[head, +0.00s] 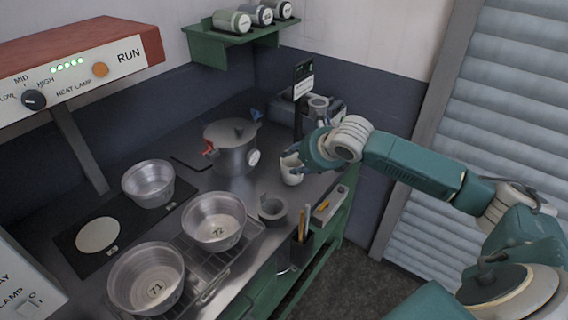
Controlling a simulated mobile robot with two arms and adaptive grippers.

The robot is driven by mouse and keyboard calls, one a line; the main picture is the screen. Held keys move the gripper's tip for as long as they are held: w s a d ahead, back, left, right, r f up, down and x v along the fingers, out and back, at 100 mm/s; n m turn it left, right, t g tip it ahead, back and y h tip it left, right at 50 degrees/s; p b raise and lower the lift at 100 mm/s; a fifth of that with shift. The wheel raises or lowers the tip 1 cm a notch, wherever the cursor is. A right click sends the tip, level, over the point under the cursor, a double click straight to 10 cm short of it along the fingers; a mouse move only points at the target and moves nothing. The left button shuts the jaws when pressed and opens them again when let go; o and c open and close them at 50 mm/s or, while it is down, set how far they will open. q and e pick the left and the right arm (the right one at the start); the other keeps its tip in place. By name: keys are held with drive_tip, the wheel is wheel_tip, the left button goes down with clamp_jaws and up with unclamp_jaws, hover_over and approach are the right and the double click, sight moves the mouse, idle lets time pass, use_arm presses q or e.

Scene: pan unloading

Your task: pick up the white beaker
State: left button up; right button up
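The white beaker (291,175) stands on the steel counter, right of the lidded pot, and looks upright. My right gripper (296,161) comes in from the right and is at the beaker's rim, with its fingers overlapping the upper part. From this angle I cannot tell whether the fingers are closed on the beaker or only around it. The gripper's body hides part of the rim's right side. My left gripper is not in view.
A lidded pot (233,158) with red and blue handles is close on the left. A grey cup (271,208) and a holder with utensils (302,246) are in front. Open pans marked 71 (147,279) and 72 (214,221) stand left. A signpost (299,100) rises behind.

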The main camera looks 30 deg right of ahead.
sight(283, 167)
drive_tip(key=p+x, duration=0.1)
drive_tip(key=x, duration=0.2)
drive_tip(key=p+x, duration=0.1)
drive_tip(key=x, duration=0.2)
drive_tip(key=p+x, duration=0.1)
drive_tip(key=x, duration=0.2)
drive_tip(key=shift+s+f, duration=0.15)
drive_tip(key=shift+f, duration=0.4)
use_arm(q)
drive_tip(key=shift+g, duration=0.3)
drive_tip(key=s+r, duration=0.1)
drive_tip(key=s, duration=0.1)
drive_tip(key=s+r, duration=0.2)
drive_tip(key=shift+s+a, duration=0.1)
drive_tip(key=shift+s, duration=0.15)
use_arm(e)
clamp_jaws()
